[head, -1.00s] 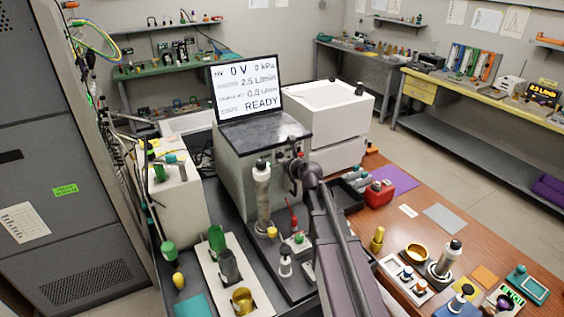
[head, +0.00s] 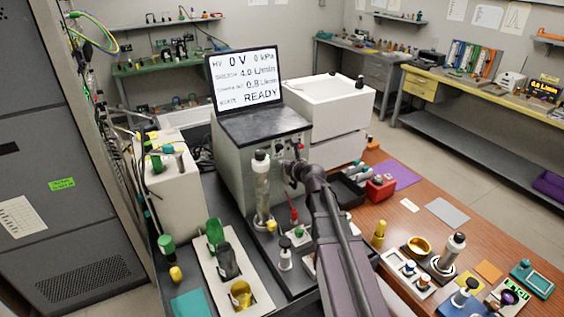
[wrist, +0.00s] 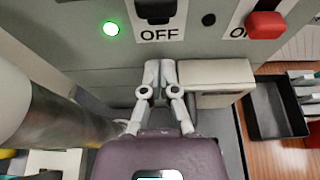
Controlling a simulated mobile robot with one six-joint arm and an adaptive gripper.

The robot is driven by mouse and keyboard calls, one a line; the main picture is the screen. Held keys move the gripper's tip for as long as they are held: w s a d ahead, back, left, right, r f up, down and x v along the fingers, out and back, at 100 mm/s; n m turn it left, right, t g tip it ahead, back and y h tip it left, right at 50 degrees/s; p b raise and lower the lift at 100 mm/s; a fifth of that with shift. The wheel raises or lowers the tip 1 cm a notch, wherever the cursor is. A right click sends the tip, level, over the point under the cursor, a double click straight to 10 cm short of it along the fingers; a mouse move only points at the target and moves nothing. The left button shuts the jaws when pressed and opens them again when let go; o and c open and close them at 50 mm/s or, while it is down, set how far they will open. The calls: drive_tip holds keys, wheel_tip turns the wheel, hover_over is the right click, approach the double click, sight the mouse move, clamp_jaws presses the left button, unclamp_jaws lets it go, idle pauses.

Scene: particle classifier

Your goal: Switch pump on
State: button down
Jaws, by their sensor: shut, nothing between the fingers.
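In the wrist view my gripper (wrist: 160,68) is shut and empty. Its fingertips are in front of the grey cabinet face, below a black switch (wrist: 155,10) above an OFF label (wrist: 160,36). A lit green lamp (wrist: 111,28) is left of the switch. A red knob (wrist: 265,25) is to the right, beside a partly hidden label starting with O. The switch's top is cut off by the frame. In the head view the grey cabinet (head: 232,165) carries a monitor (head: 245,76) reading 0 V, 4.0 L/min, 0.8 L/min and READY. My arm hides the fingertips there.
A pale block (wrist: 215,82) sticks out right of my fingers. A large grey cylinder (wrist: 65,125) stands close on the left. A black tray (wrist: 275,110) is at the right. In the head view a white box (head: 328,108) stands behind the cabinet.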

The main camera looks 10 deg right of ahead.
drive_tip(key=p+v, duration=0.2)
drive_tip(key=v, duration=0.6)
drive_tip(key=shift+s+r, duration=0.1)
drive_tip(key=shift+s, duration=0.05)
